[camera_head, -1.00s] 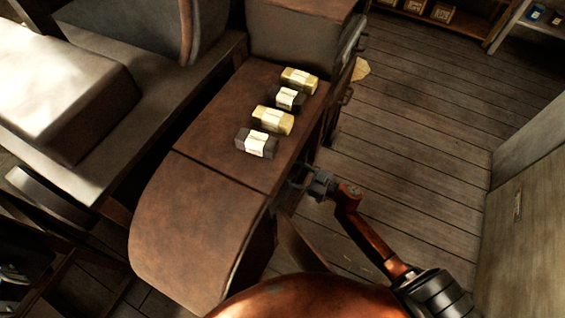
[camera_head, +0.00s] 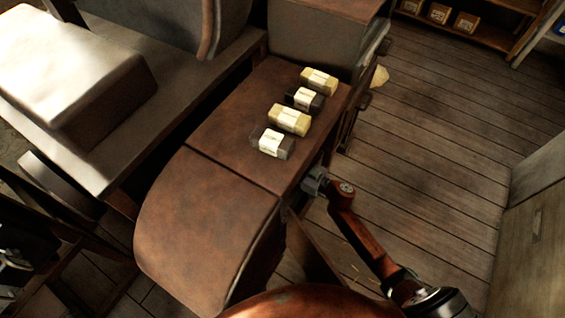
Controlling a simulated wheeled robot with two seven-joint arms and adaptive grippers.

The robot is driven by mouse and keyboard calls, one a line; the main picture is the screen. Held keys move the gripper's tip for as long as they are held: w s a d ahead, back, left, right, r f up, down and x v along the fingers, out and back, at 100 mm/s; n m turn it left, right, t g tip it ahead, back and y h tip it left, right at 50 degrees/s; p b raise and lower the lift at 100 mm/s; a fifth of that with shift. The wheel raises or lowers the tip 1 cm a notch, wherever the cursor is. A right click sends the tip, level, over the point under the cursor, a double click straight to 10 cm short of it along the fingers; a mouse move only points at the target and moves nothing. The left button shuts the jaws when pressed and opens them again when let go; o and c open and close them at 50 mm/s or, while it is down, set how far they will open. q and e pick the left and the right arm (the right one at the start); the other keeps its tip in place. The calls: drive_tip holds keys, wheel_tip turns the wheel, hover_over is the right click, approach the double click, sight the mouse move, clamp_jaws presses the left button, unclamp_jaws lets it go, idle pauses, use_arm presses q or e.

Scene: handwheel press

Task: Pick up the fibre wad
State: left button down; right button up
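A pale yellowish lump (camera_head: 379,76) shows just beyond the right edge of the brown bench; it may be the fibre wad, but it is too small and partly hidden to be sure. My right gripper (camera_head: 314,181) is beside the bench's right side, near the closest labelled block and well short of the lump. Its fingertips are not clear against the bench, and I see nothing held in it.
Several labelled blocks, yellow (camera_head: 289,119) and dark (camera_head: 272,143), lie in a row on the brown bench (camera_head: 215,215). A grey slab (camera_head: 75,65) stands at left. Shelves with boxes (camera_head: 466,22) are at the back right. The plank floor (camera_head: 440,150) is clear.

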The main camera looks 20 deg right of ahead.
drive_tip(key=c, duration=1.2)
drive_tip(key=shift+c, duration=0.2)
drive_tip(key=shift+d, duration=0.1)
